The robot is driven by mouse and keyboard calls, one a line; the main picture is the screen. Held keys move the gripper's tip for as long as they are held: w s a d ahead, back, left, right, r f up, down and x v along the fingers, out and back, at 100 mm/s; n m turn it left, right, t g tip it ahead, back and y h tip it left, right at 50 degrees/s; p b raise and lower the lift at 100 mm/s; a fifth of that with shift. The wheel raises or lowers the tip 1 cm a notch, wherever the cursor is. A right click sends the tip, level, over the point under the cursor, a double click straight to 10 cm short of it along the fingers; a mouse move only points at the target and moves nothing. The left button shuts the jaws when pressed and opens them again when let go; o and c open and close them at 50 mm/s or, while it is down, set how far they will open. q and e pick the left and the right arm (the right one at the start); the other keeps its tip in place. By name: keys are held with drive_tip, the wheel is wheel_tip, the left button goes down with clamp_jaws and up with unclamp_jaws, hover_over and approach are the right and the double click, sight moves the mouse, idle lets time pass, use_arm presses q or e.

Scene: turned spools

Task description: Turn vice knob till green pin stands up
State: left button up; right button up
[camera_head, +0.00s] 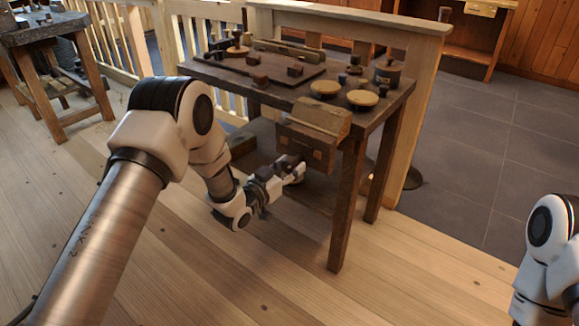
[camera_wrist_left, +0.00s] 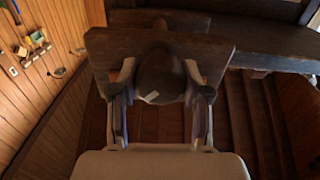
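The wooden vice (camera_head: 308,140) is fixed to the near side of the workbench. Its dark round knob (camera_wrist_left: 160,76) faces my left wrist camera and has a small pale mark low on its face. My left gripper (camera_head: 297,170) is at the knob below the vice block. In the left wrist view its fingers (camera_wrist_left: 160,84) stand one on each side of the knob and appear to touch it. No green pin can be made out in either view. My right gripper is outside the head view; only part of my right arm shows at the right edge.
The workbench (camera_head: 228,80) carries two pale round discs (camera_head: 362,98), a dark pot (camera_head: 387,74) and several small dark blocks. A bench leg (camera_head: 347,215) stands right of my left gripper. Floor in front is clear. A wooden railing runs behind.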

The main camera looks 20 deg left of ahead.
use_arm(q)
drive_tip(key=shift+m, duration=0.4)
drive_tip(key=m, duration=0.5)
drive_tip(key=shift+m+p, duration=0.3)
drive_tip(key=m, duration=1.2)
drive_tip(key=shift+f+m, duration=0.15)
drive_tip(key=shift+m, duration=0.15)
drive_tip(key=m, duration=0.5)
drive_tip(key=shift+f+m, duration=0.1)
drive_tip(key=shift+m, duration=0.3)
drive_tip(key=shift+s, duration=0.1)
drive_tip(key=o, duration=1)
drive_tip(key=shift+o, duration=0.8)
drive_tip(key=shift+r, duration=0.2)
